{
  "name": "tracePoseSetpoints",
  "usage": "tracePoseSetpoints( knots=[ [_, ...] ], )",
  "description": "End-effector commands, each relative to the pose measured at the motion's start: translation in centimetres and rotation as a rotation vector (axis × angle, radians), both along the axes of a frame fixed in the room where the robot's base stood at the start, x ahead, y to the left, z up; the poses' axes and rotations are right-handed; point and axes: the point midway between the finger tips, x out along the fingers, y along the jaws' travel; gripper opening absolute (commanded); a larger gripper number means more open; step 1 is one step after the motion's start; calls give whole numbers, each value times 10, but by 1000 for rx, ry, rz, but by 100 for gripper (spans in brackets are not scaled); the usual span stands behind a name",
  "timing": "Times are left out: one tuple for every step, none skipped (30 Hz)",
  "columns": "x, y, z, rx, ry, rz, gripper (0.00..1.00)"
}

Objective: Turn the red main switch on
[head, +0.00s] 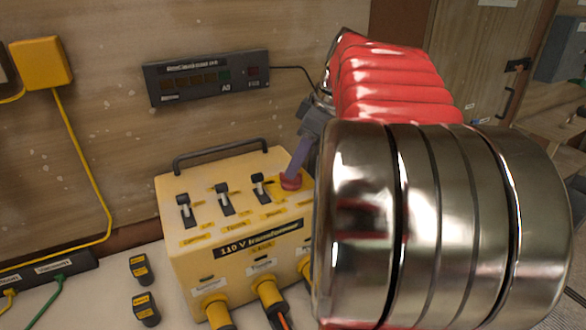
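The yellow 110 V transformer box (185,248) stands on a pale bench top against the wood wall. A round red knob (291,183), which looks like the red main switch, sits on a yellow plate at the right of its top. My gripper (294,172) comes down from the upper right, and a purple finger ends at the top of the knob. It appears to touch the knob, but I cannot tell whether it grips it. The second finger is hidden, so I cannot see any opening. The knob's on or off position is not readable.
Three black toggle switches (224,198) stand left of the knob, with a black carry handle (220,154) behind them. Yellow plugs (266,293) stick out in front. Two small black-and-yellow blocks (142,269) lie left. A dark panel (206,77) hangs above. My arm hides the right side.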

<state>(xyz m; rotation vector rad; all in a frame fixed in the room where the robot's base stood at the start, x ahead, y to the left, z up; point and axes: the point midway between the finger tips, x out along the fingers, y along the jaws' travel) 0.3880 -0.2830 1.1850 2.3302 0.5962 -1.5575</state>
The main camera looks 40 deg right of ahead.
Motion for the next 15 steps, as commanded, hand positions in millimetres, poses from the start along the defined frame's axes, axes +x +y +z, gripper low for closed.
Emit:
tracePoseSetpoints(
  knots=[
    [2, 2, -6, 2, 1, 1, 30],
    [3, 2, -9, 1, 0, 0, 30],
    [5, 3, -13, 2, 1, 1, 30],
    [6, 3, -15, 2, 1, 1, 30],
    [6, 4, -17, 1, 0, 0, 30],
    [7, 4, -19, 0, 0, 0, 30],
    [8, 4, -21, 0, 0, 0, 30],
    [8, 4, -21, 0, 0, 0, 30],
    [8, 4, -22, 0, 0, 0, 30],
    [8, 4, -23, 0, 0, 0, 30],
    [8, 4, -23, 0, 0, 0, 30],
    [8, 4, -23, 0, 0, 0, 30],
    [8, 4, -22, 0, 0, 0, 30],
    [8, 4, -22, 0, 0, 0, 30],
    [8, 4, -22, 0, 0, -1, 30]
  ],
)
